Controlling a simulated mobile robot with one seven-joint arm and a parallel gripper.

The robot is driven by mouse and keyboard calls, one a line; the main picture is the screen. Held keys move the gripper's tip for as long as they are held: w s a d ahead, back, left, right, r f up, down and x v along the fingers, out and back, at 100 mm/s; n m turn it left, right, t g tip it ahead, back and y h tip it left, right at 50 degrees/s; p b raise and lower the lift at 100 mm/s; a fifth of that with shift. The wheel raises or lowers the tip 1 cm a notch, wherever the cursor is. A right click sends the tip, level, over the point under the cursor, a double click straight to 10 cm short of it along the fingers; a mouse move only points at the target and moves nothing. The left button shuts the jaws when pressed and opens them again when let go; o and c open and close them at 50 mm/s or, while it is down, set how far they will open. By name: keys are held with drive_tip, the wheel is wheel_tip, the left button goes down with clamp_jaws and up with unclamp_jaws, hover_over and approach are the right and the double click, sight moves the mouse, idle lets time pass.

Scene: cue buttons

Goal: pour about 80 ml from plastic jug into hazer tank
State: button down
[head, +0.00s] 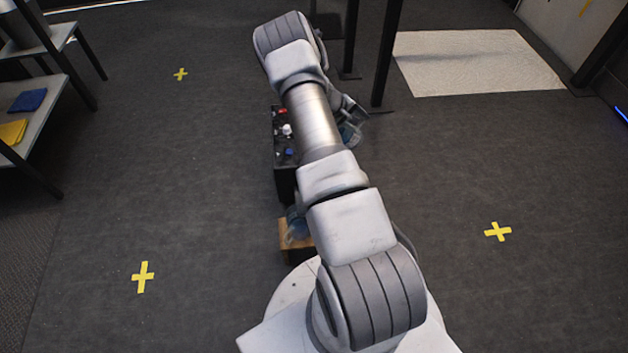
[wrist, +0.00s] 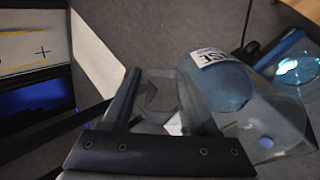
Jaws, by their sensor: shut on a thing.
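My gripper (wrist: 160,95) is shut on the handle of the plastic jug (wrist: 222,85), a clear, bluish vessel with a printed white label. In the head view the jug (head: 350,132) shows small beside the far end of a black box, and my gripper (head: 347,112) is partly hidden behind my arm. The jug looks tilted in the wrist view, but I cannot tell how far. At the right of the wrist view is clear material with a bright blue round surface (wrist: 300,70). I cannot tell whether this is the hazer tank. No falling stream is visible.
The black box (head: 284,165) carries red, white and blue parts on top. A wooden block (head: 291,254) with a bluish clear item (head: 297,224) stands near my base. Dark posts (head: 385,50) rise beyond the jug. Shelves (head: 40,110) stand at left. Open floor lies either side.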

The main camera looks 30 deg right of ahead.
drive_tip(key=shift+a+h+b, duration=0.45)
drive_tip(key=shift+h+b, duration=0.35)
drive_tip(key=shift+h, duration=0.2)
drive_tip(key=shift+w+a+h+b, duration=0.1)
drive_tip(key=shift+a+h+b, duration=0.1)
drive_tip(key=shift+h+b, duration=0.25)
drive_tip(key=shift+r+p, duration=0.35)
drive_tip(key=shift+a+h, duration=0.1)
drive_tip(key=shift+h, duration=0.25)
drive_tip(key=shift+a+r+h, duration=0.15)
drive_tip(key=shift+a+h, duration=0.5)
drive_tip(key=shift+h, duration=0.45)
drive_tip(key=shift+d, duration=0.4)
drive_tip(key=shift+a+r+h, duration=0.15)
drive_tip(key=shift+a+h, duration=0.15)
drive_tip(key=shift+h, duration=0.1)
drive_tip(key=shift+d+r, duration=0.1)
drive_tip(key=shift+w+a+r+h, duration=0.1)
drive_tip(key=shift+a+r+h, duration=0.15)
drive_tip(key=shift+h, duration=0.15)
